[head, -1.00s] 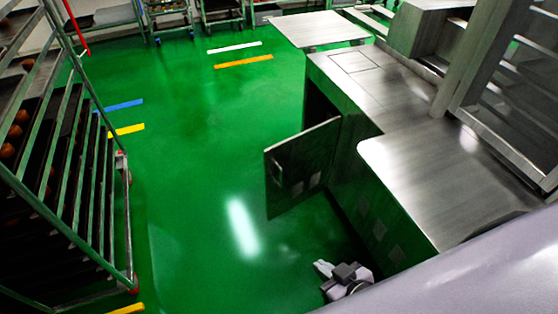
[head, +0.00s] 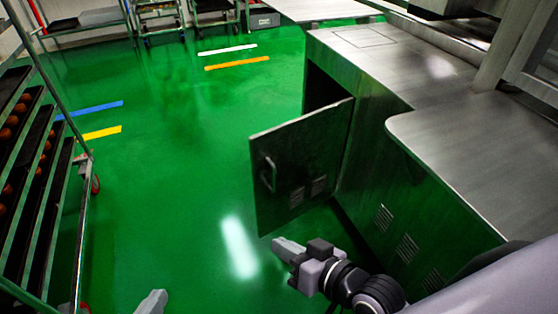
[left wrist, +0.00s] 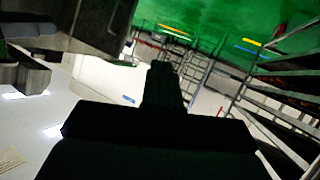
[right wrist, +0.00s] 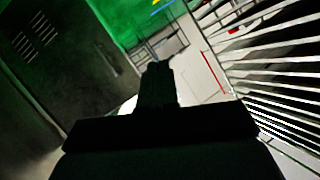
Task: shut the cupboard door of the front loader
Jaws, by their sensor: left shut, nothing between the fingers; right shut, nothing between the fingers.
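The cupboard door (head: 325,140) of the front loader (head: 375,120) stands open in the head view, swung out over the green floor. Its bar handle (head: 268,173) is near the free edge on the left. Part of the dark cupboard opening (head: 318,88) shows behind the door. My right gripper (head: 280,246) is shut and empty, just below the door's lower edge in the picture; whether it touches is unclear. My left gripper (head: 154,298) is shut and empty at the bottom edge, left of the door and apart from it. Both wrist views show dark, shut fingers (left wrist: 163,85) (right wrist: 158,85).
A tall tray rack (head: 62,190) with wheels stands at the left. The steel worktop (head: 470,140) fills the right. Wheeled racks (head: 160,15) stand at the back. The green floor (head: 190,180) between rack and door is clear.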

